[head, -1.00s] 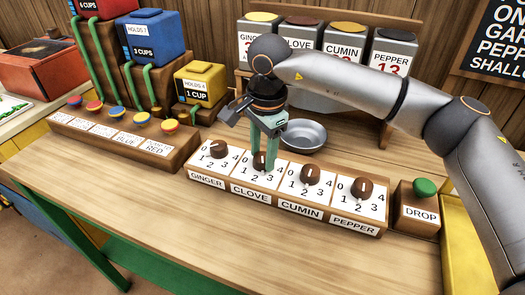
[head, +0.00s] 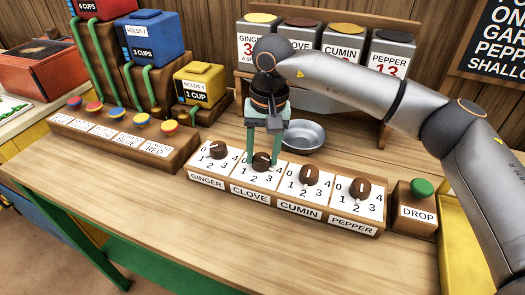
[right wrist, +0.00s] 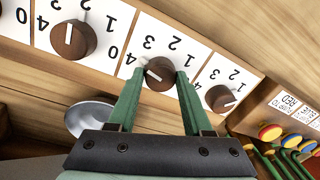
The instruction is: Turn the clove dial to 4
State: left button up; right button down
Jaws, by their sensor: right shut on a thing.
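The clove dial (head: 262,161) is a round brown knob on a white 0-to-4 face, second from left on the wooden dial block. My right gripper (head: 263,160) reaches down from above with its green fingers on either side of it. In the right wrist view, the fingertips (right wrist: 161,74) are closed against both sides of the clove dial (right wrist: 160,75). Its white mark slants up-left there, toward the 3-to-4 side; the exact number is hard to tell. My left gripper is not in view.
The ginger dial (head: 219,151) is close on the left, the cumin dial (head: 309,174) on the right, then the pepper dial (head: 360,187). A green drop button (head: 422,187) stands at the block's right. A metal bowl (head: 304,135) is behind. The front counter is clear.

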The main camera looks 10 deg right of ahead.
aim_at(267, 157)
jog(key=shift+n, duration=1.2)
jog(key=shift+c, duration=1.6)
grip_release()
notch_tip(267, 157, up, 12)
jog(key=p, duration=0.1)
jog(key=shift+d+r, duration=0.25)
jog(key=shift+d, duration=0.2)
